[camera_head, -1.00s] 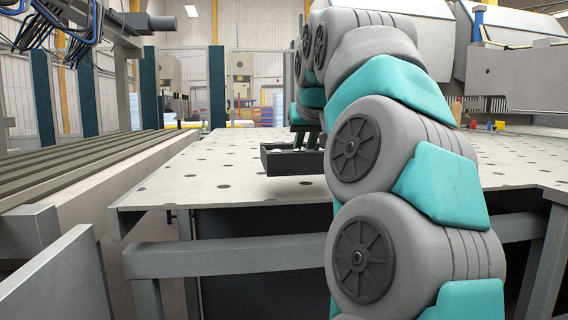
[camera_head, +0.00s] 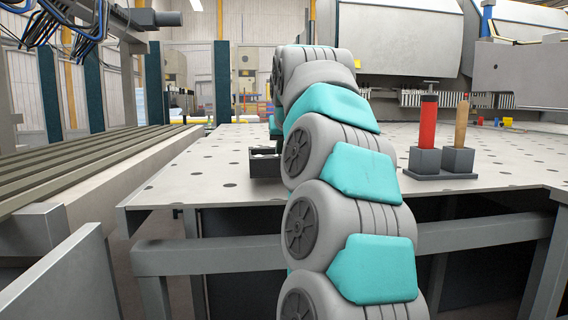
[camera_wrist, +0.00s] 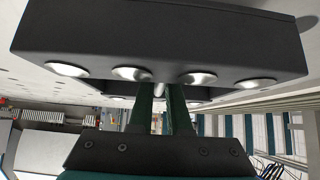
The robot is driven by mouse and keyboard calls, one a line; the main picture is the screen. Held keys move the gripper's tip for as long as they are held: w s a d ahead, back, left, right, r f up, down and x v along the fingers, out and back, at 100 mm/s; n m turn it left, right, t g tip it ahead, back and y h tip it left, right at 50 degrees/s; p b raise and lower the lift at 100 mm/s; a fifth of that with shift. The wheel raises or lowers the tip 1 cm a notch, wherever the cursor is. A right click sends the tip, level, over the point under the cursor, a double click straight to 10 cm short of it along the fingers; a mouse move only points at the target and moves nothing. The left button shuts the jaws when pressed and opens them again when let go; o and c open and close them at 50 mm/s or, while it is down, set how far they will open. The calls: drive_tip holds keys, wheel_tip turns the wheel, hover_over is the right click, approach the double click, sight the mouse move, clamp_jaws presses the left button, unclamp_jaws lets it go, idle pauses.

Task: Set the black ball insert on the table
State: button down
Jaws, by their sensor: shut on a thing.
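The black ball insert (camera_wrist: 160,45) is a dark block with several shiny silver balls along its side in the wrist view. My gripper (camera_wrist: 163,95) has dark green fingers and is shut on the insert's middle part. In the head view the insert (camera_head: 264,165) shows only in part, at or just above the perforated table (camera_head: 200,182). I cannot tell whether the insert touches the table.
Right of my arm, a red cylinder (camera_head: 428,122) and a wooden-handled tool (camera_head: 461,125) stand in grey blocks on the table. A slatted conveyor (camera_head: 80,160) lies to the left. The table's front left is clear. The bender machine (camera_head: 400,40) stands behind.

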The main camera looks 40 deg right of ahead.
drive_tip(key=shift+f, duration=0.95)
drive_tip(key=shift+f, duration=0.1)
drive_tip(key=c, duration=0.9)
unclamp_jaws()
drive_tip(key=shift+o, duration=0.2)
drive_tip(key=shift+s+r, duration=0.1)
drive_tip(key=shift+r, duration=0.15)
drive_tip(key=v, duration=1.1)
drive_tip(key=shift+a+r, duration=0.2)
drive_tip(key=shift+r, duration=0.05)
drive_tip(key=shift+s, duration=0.15)
